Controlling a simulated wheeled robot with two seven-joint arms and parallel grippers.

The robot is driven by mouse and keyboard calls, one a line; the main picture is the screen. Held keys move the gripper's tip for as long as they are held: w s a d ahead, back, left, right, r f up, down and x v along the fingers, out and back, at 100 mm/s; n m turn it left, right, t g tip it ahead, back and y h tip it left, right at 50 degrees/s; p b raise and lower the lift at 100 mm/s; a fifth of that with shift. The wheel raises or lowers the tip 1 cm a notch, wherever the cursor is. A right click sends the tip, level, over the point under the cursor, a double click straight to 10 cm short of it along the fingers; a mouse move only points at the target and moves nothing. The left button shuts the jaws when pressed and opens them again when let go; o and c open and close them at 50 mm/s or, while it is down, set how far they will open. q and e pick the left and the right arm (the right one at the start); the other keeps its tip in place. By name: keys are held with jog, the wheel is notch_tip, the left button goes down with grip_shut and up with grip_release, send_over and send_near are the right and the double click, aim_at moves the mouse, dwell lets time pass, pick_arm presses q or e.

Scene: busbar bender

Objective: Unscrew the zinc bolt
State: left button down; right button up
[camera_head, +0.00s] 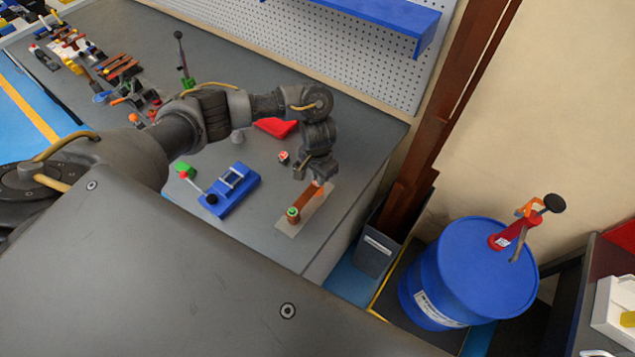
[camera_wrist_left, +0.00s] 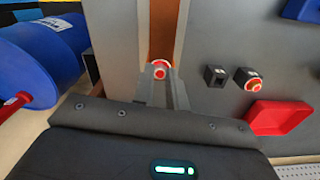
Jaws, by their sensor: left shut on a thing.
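The copper busbar (camera_head: 306,200) lies on a pale plate (camera_head: 287,229) near the right edge of the grey workbench. A fitting with a green top (camera_head: 293,213) stands at its near end. My left gripper (camera_head: 318,180) points down at the far end. In the left wrist view the fingers (camera_wrist_left: 160,78) are closed around the zinc bolt (camera_wrist_left: 160,68), a pale head with a red ring at the bar's end (camera_wrist_left: 164,30). The fingers hide part of the bolt, and I cannot tell how far it is threaded in. My right gripper is not in view.
A blue bender (camera_head: 236,187) with a black-knobbed lever is left of the busbar. A red tray (camera_head: 276,127) and a small red-topped block (camera_head: 283,156) are behind. Tools crowd the far left. A blue barrel (camera_head: 480,270) stands right of the bench.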

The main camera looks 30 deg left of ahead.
pick_arm(q)
jog(key=shift+n, duration=1.1)
jog(key=shift+n, duration=1.2)
jog(key=n, duration=0.3)
jog(key=c, duration=1.6)
grip_release()
jog(key=shift+c, duration=0.2)
jog(key=m, duration=0.5)
jog(key=shift+m, duration=0.3)
